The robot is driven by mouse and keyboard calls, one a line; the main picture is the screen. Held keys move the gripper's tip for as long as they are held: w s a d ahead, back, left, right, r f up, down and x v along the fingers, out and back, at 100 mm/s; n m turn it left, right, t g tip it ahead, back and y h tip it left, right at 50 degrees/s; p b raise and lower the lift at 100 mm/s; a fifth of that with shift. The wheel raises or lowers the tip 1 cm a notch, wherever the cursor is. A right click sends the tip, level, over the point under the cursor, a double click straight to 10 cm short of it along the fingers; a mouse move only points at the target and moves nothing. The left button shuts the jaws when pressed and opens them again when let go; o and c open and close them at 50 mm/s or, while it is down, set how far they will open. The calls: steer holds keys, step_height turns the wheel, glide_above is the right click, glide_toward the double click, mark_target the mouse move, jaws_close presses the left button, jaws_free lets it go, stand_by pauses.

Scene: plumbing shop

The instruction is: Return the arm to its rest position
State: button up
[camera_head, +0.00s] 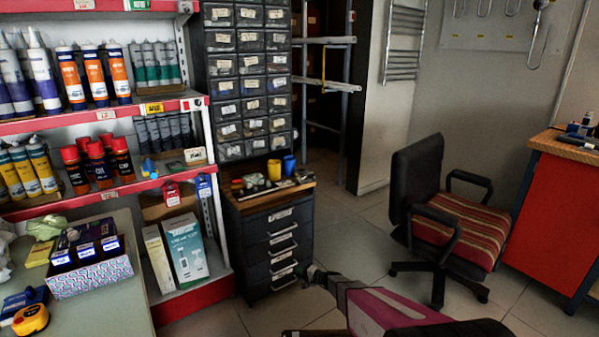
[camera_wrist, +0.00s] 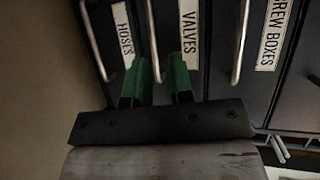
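My arm, with a pink and grey link, reaches in from the bottom of the head view toward the dark drawer cabinet (camera_head: 278,247). My gripper (camera_head: 308,271) is low by the cabinet's right front edge, small and partly hidden in that view. In the wrist view my gripper (camera_wrist: 162,78) shows two green fingers apart, with no object held between them. They point at drawer fronts labelled HOSES (camera_wrist: 122,40) and VALVES (camera_wrist: 189,32). A bar handle (camera_wrist: 152,35) runs down toward the gap between the fingers; I cannot tell if they touch it.
An office chair (camera_head: 449,215) stands to the right of my arm, near a red workbench (camera_head: 553,215). Red-edged shelves (camera_head: 90,207) with tubes and bottles are on the left, beside a table (camera_head: 110,311). Tiled floor (camera_head: 345,238) between cabinet and chair is clear.

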steer(key=s+r+n+g+h, duration=0.1)
steer(key=s+r+n+g, duration=0.25)
steer(key=s+r, duration=0.5)
steer(key=s+d+r+n+g+h, duration=0.1)
steer(key=s+d+r+g+h, duration=0.1)
steer(key=s+d+r+h, duration=0.4)
steer(key=s+d+r+n+g+h, duration=0.2)
steer(key=s+d+r+h, duration=0.4)
steer(key=s+d+r, duration=0.6)
steer(key=s+r, duration=0.3)
steer(key=r, duration=0.2)
steer(key=shift+s+d+r, duration=0.25)
steer(key=shift+s, duration=0.05)
